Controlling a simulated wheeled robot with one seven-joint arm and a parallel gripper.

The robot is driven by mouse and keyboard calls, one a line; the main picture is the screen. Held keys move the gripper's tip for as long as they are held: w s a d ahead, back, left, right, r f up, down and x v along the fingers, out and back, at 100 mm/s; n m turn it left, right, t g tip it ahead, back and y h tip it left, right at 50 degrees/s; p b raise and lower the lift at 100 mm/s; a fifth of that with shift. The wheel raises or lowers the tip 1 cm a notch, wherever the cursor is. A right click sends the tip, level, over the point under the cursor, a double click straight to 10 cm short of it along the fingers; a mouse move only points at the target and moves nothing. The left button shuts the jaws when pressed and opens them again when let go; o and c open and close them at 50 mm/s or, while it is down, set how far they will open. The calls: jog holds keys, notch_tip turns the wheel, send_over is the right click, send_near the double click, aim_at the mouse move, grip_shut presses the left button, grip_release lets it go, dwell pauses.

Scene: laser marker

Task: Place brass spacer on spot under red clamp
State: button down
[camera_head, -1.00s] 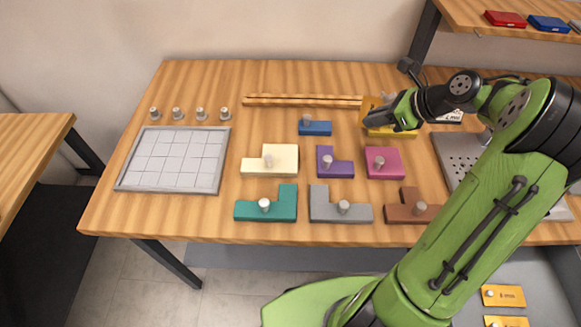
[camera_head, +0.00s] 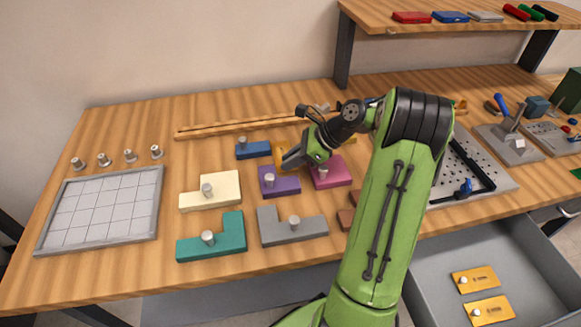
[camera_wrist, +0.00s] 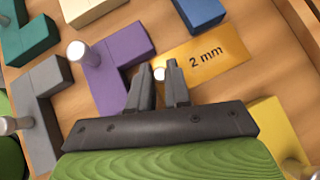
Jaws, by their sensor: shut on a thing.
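The brass spacer is a thin gold plate marked "2 mm" (camera_wrist: 205,56) with a small pale knob. In the wrist view my gripper (camera_wrist: 164,75) is shut on the knob, and the plate extends to the upper right. In the head view the spacer (camera_head: 281,150) shows partly behind my gripper (camera_head: 287,166), between the blue and purple blocks; its height above the table is unclear. A small red part (camera_head: 568,128) is visible at the far right edge, but I cannot tell whether it is the red clamp. The spot under the clamp cannot be made out.
Several knobbed blocks lie around the gripper, including purple (camera_head: 285,187), pink (camera_head: 333,174), blue (camera_head: 254,150) and grey (camera_head: 270,235). A perforated plate (camera_head: 445,180) lies right of my arm. An open drawer (camera_head: 520,262) holds two gold spacers (camera_head: 475,280). A shelf (camera_head: 380,27) overhangs the back.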

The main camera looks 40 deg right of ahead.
jog(key=c, duration=1.1)
grip_release()
jog(key=shift+f, duration=0.1)
